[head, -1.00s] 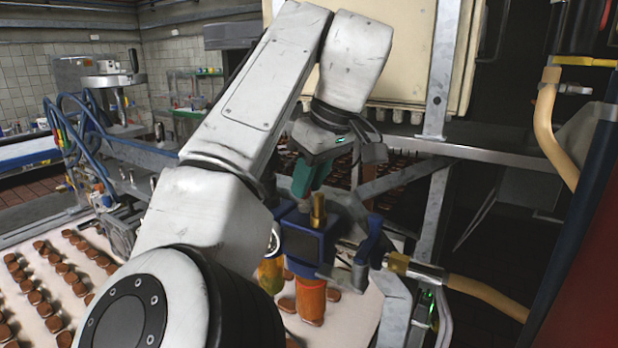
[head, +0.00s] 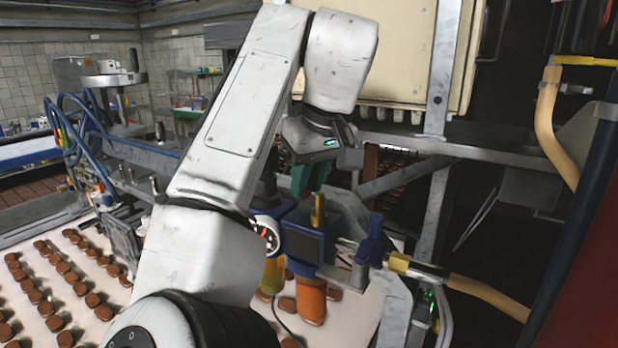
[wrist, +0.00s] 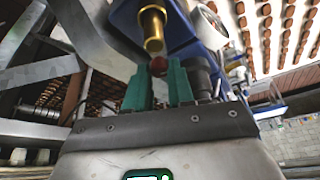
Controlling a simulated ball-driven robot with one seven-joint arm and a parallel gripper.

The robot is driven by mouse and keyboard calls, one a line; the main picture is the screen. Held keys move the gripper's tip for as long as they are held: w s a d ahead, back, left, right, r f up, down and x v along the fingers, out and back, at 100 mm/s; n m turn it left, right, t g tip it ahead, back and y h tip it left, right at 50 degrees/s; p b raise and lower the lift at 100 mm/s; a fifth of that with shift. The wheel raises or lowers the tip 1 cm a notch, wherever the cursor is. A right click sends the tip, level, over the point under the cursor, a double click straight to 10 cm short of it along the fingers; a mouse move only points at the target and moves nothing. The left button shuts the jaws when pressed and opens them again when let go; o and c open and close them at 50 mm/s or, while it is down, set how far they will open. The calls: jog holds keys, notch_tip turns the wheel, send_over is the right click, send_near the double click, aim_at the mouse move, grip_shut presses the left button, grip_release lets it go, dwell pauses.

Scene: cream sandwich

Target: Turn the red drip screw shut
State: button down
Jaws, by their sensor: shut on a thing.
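A brass fitting (wrist: 152,30) and the blue valve block (wrist: 185,32) lie just beyond the screw. The screw is hidden there.
A round gauge (head: 266,235) sits at the block's left, partly behind my arm. An orange nozzle (head: 311,298) hangs below, over a pale belt (head: 60,305) with rows of brown biscuits. A tan hose (head: 485,298) runs right. A steel frame (head: 437,200) stands close at the right.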

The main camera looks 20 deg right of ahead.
jog(key=m+h, duration=0.1)
jog(key=m, duration=0.3)
jog(key=m+h, duration=0.1)
jog(key=m, duration=0.1)
jog(key=shift+a+h, duration=0.3)
jog(key=m+h, duration=0.1)
jog(key=m, duration=0.2)
jog(key=m+g, duration=0.1)
jog(key=m, duration=0.2)
jog(key=shift+w+a+g+h, duration=0.2)
jog(key=shift+g+h, duration=0.1)
jog(key=shift+h, duration=0.1)
jog(key=shift+m, duration=0.3)
jog(key=c, duration=1)
grip_release()
jog(key=shift+o, duration=0.2)
jog(key=b+v, duration=0.1)
jog(key=v, duration=0.9)
jog(key=shift+r, duration=0.4)
jog(key=shift+a, duration=0.1)
